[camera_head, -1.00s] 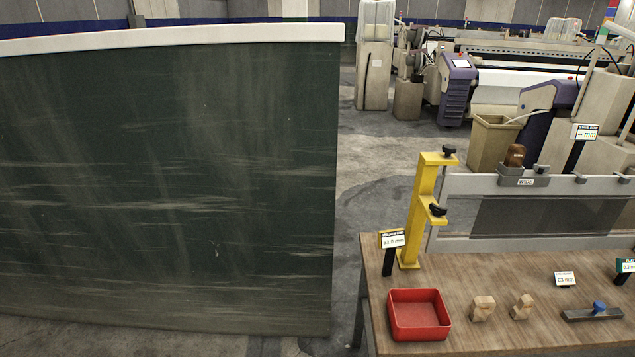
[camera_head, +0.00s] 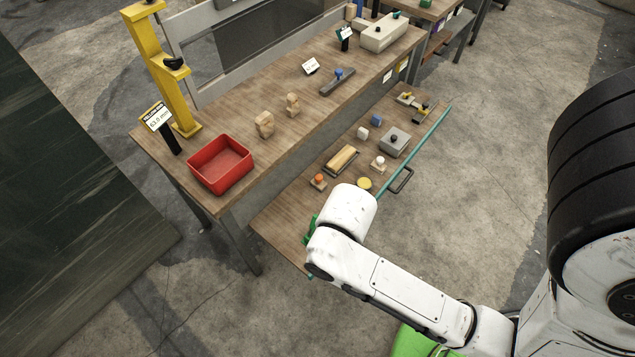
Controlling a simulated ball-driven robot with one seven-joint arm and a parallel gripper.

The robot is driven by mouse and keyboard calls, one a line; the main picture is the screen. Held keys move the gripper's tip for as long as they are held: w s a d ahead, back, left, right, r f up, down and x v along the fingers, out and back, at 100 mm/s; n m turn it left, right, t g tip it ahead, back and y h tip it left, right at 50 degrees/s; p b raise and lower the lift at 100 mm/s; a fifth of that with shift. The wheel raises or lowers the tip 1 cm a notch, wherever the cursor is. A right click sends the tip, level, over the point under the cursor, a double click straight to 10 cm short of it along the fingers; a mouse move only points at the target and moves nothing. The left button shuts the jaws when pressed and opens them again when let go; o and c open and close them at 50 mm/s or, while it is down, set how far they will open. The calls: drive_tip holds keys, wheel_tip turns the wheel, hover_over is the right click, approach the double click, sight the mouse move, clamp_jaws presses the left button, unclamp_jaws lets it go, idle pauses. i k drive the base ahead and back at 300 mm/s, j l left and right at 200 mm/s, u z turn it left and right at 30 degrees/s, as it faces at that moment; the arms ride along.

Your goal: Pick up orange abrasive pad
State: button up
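A small orange-topped piece (camera_head: 318,180), which looks like the orange abrasive pad, lies near the left end of a pull-out wooden shelf (camera_head: 277,221). The shelf sits lower than the bench top. My white arm reaches in from the lower right, and its rounded joint is just below and right of the orange piece in the picture.
The shelf also holds a wooden block (camera_head: 342,159), a yellow round piece (camera_head: 364,183), a white knobbed piece (camera_head: 379,163), a grey block (camera_head: 395,142) and a blue piece (camera_head: 376,120). A red tray (camera_head: 220,165) stands on the bench above. Concrete floor is open to the right.

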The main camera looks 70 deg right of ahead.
sight(318, 183)
drive_tip(key=i+z, duration=0.1)
drive_tip(key=z, duration=0.3)
drive_tip(key=i+z, duration=0.1)
drive_tip(key=z, duration=0.25)
drive_tip(key=i+z, duration=0.15)
drive_tip(key=z, duration=0.25)
